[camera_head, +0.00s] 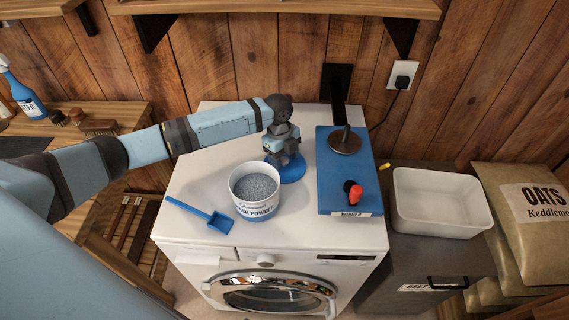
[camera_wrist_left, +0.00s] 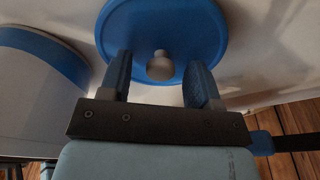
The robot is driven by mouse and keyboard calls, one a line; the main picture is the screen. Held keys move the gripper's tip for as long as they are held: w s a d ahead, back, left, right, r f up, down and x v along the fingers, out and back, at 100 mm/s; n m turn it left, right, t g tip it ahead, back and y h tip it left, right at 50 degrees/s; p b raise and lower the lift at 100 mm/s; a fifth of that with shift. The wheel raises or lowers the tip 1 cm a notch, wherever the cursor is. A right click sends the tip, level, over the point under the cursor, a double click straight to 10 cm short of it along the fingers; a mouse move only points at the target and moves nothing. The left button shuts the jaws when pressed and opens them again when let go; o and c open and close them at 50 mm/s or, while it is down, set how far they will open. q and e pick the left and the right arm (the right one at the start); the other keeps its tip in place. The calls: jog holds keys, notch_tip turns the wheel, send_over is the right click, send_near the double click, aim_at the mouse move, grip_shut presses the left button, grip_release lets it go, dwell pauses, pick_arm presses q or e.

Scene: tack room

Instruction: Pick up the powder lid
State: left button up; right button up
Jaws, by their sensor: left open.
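The powder lid (camera_head: 297,173) is a round blue disc lying on top of the white washing machine. My left gripper (camera_head: 283,161) is over it, pointing down, and hides part of it. The open fingers of my left gripper (camera_wrist_left: 160,75) stand on either side of the knob, with gaps visible on both sides. The white powder tub (camera_head: 255,195), uncovered and full of grey-blue powder, stands just left of the lid. My right gripper is not in view.
A blue scoop (camera_head: 205,214) lies left of the tub. A blue winder box (camera_head: 340,188) with a red knob stands right of the lid. A white bin (camera_head: 440,203) sits further right, near oat sacks (camera_head: 525,205).

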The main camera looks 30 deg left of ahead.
pick_arm(q)
jog(key=c, duration=1)
